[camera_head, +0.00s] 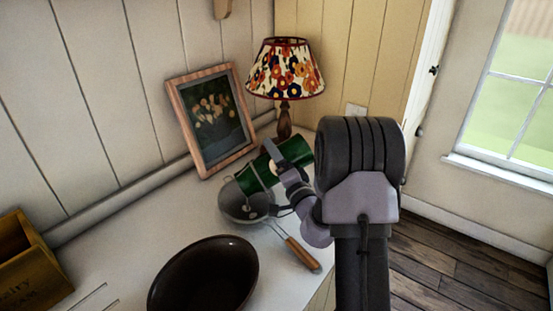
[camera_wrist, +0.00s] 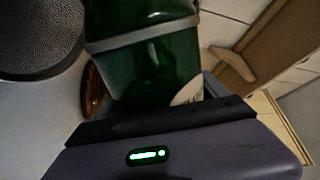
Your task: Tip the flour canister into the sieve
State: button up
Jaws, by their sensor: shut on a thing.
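My gripper (camera_head: 273,158) is shut on the dark green flour canister (camera_head: 296,151), which is tilted well over, its lower-left end above the sieve. The canister fills the middle of the wrist view (camera_wrist: 145,65), with a pale band around it and part of a light label. The sieve (camera_head: 236,207) is a round grey mesh bowl with a wooden handle (camera_head: 303,254) pointing front right. Its mesh also shows at the upper left of the wrist view (camera_wrist: 38,40). A small pale patch shows at the sieve; I cannot tell whether it is flour.
A dark brown bowl (camera_head: 205,275) stands on the white counter (camera_head: 130,245) in front of the sieve. A wooden crate (camera_head: 28,270) is at the left. A framed flower picture (camera_head: 212,118) leans on the wall, beside a lamp with a floral shade (camera_head: 285,70).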

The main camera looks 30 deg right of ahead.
jog(key=shift+a+r+n, duration=0.25)
jog(key=shift+r+n, duration=0.1)
jog(key=shift+n, duration=0.05)
dwell(1.7)
